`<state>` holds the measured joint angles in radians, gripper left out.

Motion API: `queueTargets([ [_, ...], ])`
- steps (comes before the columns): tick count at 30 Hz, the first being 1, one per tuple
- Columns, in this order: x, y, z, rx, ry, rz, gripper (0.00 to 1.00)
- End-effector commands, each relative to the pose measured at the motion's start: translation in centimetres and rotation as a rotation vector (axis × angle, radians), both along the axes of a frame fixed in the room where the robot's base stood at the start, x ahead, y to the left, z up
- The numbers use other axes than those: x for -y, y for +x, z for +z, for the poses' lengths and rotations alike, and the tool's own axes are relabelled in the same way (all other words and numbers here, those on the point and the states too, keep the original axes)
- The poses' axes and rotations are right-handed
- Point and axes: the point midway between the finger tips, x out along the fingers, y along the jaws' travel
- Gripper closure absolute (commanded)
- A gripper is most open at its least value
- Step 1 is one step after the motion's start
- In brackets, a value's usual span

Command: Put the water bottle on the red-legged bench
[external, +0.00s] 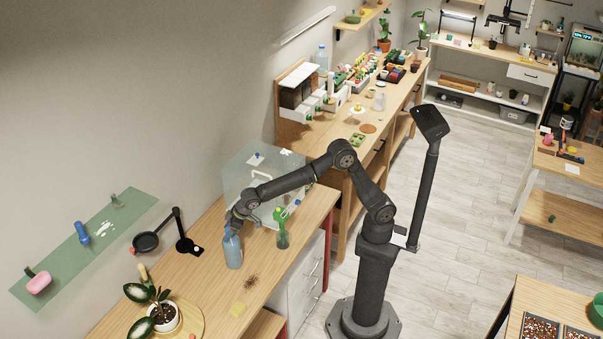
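A blue bottle (233,252) is upright at the red-legged bench (206,262), near the middle of its wooden top. I cannot tell whether its base touches the top or hangs just above it. My gripper (233,226) points down at the bottle's neck, and its fingers overlap the bottle's upper end. The fingers are too small and dark to tell whether they grip the neck. A second, clear bluish bottle (322,60) stands far back on another bench by the wall.
A clear box (236,180) is behind my gripper. A potted plant (164,316) on a round board is at the front left.

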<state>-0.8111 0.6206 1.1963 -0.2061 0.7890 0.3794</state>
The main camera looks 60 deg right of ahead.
Motion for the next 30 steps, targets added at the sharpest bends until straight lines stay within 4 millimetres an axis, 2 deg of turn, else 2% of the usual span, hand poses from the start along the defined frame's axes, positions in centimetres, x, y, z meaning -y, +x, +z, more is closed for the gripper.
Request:
queueTargets([
  [7, 0.0, 0.0, 0.0, 0.000, 0.000, 0.000, 0.46],
  [11, 0.1, -0.2, 0.7, 0.001, 0.001, 0.000, 0.46],
  [14, 0.4, -0.8, 1.9, 0.002, 0.002, 0.001, 0.46],
  [24, 2.4, -4.1, 7.9, 0.002, 0.002, 0.001, 0.46],
  [30, 3.1, -5.3, 10.0, 0.001, 0.001, 0.000, 0.46],
])
